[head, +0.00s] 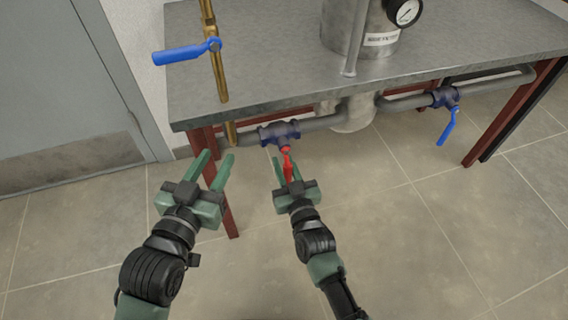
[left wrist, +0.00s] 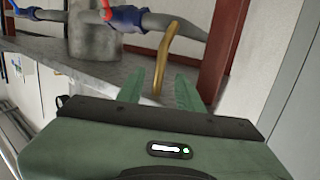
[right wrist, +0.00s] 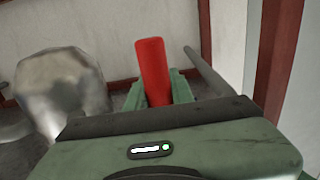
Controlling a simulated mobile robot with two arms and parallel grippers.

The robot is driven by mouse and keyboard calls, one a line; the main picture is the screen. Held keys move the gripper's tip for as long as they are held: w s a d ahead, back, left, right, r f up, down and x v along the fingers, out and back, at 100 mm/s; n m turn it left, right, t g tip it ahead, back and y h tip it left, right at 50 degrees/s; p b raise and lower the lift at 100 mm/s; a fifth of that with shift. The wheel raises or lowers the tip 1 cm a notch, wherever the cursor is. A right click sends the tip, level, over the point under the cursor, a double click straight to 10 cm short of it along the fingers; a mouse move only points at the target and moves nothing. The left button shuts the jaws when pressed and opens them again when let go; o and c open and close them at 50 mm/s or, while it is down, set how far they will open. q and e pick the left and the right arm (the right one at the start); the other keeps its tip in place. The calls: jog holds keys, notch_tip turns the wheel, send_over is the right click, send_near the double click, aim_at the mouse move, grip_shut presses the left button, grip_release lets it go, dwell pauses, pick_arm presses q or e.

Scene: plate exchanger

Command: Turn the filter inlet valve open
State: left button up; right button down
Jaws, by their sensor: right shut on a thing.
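A valve with a dark blue body (head: 278,133) sits on the grey pipe under the table's front edge. Its red lever (head: 288,168) points away from the pipe toward me, roughly across the pipe's line. My right gripper (head: 286,161) is shut on this red lever, which also stands between its fingers in the right wrist view (right wrist: 152,70). My left gripper (head: 217,157) is open and empty, left of the valve and near the lower end of the brass pipe. The left wrist view shows its two fingers apart. No label marks this valve.
A blue lever (head: 185,54) sticks out left from the brass pipe (head: 216,75). Another blue-levered valve (head: 446,115) is on the pipe at right. A metal vessel (head: 360,30) with a gauge (head: 405,12) stands on the grey table (head: 450,50). Red-brown table legs (head: 229,205) flank the space; the floor is clear.

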dwell(0.5)
